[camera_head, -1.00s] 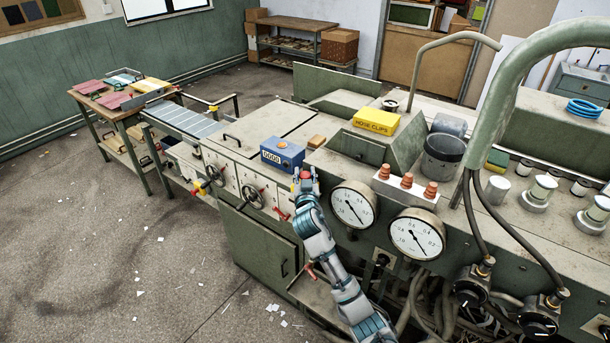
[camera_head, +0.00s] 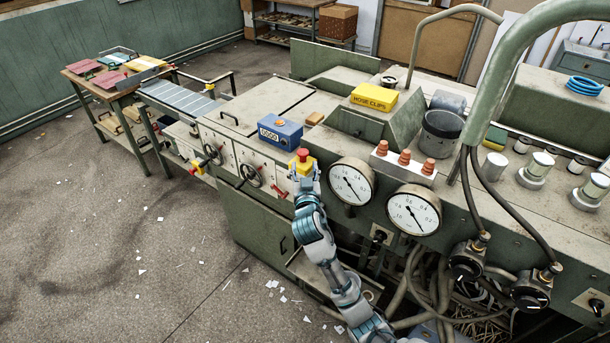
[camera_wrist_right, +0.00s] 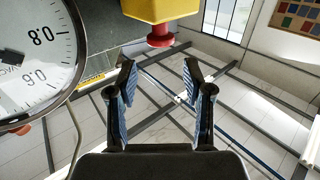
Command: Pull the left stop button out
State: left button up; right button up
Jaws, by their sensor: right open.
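A yellow box (camera_head: 303,166) with a red stop button (camera_head: 303,153) sits on the front edge of the machine, left of the gauges. My right gripper (camera_head: 305,180) is just below and in front of it and hides part of the box. In the right wrist view, the yellow box (camera_wrist_right: 160,8) and red button (camera_wrist_right: 160,40) are at the top, beyond the fingertips. My right gripper (camera_wrist_right: 160,72) is open there, with nothing between its fingers. Another small yellow-and-red fitting (camera_head: 198,164) shows at the machine's left end. My left gripper is out of view.
Two pressure gauges (camera_head: 351,184) (camera_head: 413,212) stand close to the right of my right gripper. A blue counter box (camera_head: 280,132) lies behind. Open floor is at left.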

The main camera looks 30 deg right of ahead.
jog(key=shift+v, duration=1.5)
